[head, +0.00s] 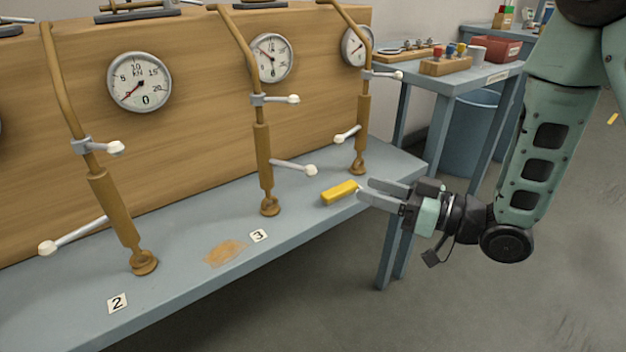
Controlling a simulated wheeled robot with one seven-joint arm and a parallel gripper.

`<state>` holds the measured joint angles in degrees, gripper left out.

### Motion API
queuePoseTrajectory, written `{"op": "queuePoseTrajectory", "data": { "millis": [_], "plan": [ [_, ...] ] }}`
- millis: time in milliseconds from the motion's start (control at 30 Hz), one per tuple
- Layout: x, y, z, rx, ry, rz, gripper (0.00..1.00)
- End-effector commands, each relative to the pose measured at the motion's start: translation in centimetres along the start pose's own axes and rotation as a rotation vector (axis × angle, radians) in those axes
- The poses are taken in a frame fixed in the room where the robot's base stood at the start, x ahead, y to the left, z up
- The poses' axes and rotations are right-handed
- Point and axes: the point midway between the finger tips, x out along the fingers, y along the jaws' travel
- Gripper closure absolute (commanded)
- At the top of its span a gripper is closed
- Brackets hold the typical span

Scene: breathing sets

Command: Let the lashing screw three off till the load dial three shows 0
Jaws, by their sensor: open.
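Lashing screw three (264,158) is a brass-coloured upright turnbuckle, its foot on the bench behind the tag 3 (258,235). Its lower lever (290,166) points right with a white knob, and a grey upper collar (259,99) has a short white-tipped handle pointing right. Load dial three (270,58) is on the board behind it; its red needle points to the upper left, and the small figures are hard to read. My gripper (363,190) is open, low at the bench's front edge, right of screw three and apart from it.
A yellow block (339,193) lies on the bench just left of my fingertips. Screw two (115,210) and its dial (139,82) are at left; another screw (361,130) and dial (357,46) are at right. A side table (455,82) holds small parts. The floor in front is clear.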

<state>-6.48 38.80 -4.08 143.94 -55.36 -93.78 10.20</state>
Motion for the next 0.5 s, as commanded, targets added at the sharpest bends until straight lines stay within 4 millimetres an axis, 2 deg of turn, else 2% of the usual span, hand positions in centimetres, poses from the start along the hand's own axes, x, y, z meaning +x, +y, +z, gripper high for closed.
{"op": "queuePoseTrajectory", "data": {
  "millis": [100,500],
  "plan": [
    [2.6,-0.1,0.0,0.000,0.000,-0.005,0.57],
    [10.6,-0.1,0.1,0.001,-0.001,-0.001,0.57]
  ]
}}
